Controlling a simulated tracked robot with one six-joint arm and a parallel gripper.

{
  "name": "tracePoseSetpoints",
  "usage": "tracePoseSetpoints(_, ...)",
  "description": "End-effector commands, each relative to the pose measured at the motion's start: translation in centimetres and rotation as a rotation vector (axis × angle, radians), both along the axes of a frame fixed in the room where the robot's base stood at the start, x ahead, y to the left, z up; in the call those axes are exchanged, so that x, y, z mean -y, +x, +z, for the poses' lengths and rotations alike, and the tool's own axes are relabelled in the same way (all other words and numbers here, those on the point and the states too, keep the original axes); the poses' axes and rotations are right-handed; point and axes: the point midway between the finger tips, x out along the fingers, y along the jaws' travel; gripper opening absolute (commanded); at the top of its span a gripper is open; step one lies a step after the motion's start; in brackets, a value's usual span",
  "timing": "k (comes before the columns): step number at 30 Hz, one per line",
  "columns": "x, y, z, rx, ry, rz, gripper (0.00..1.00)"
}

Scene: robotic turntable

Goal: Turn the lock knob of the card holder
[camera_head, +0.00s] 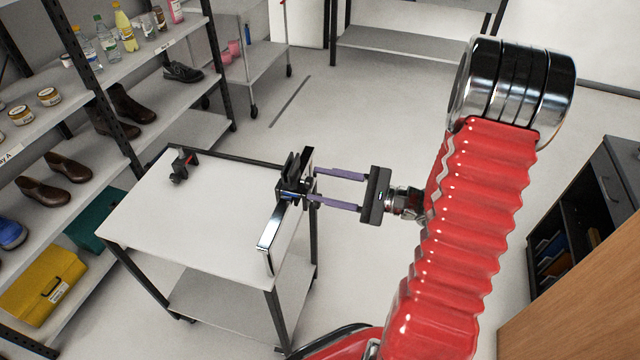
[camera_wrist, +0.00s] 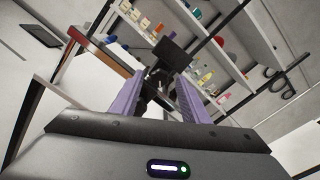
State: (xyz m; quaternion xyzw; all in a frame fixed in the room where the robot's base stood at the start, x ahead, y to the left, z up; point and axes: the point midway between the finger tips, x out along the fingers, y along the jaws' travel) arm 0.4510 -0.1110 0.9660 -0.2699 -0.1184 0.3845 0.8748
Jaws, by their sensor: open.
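The dark card holder (camera_head: 291,184) sits at the right edge of the white-topped table, by a shiny upright rail (camera_head: 270,230). It also shows in the wrist view as a black square plate (camera_wrist: 173,52) with dark parts below it. The lock knob cannot be picked out clearly among these dark parts. My gripper (camera_head: 314,184) is open, with its two purple fingers pointing left at the holder from the right. In the wrist view, the dark parts lie between the fingertips (camera_wrist: 160,78). I cannot tell whether the fingers touch them.
The table (camera_head: 170,225) is mostly bare, with a small black and red device (camera_head: 180,166) at its far left. Shelves (camera_head: 110,75) with bottles, jars and shoes stand behind on the left. A dark cabinet (camera_head: 565,225) stands at the right. The floor between is clear.

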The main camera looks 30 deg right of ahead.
Motion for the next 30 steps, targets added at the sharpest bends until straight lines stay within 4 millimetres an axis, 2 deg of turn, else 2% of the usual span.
tracePoseSetpoints(24,8.1,-7.3,-0.1,0.0,0.0,-0.004,0.42)
tracePoseSetpoints(30,9.0,-8.3,-0.1,0.0,0.001,-0.001,0.42)
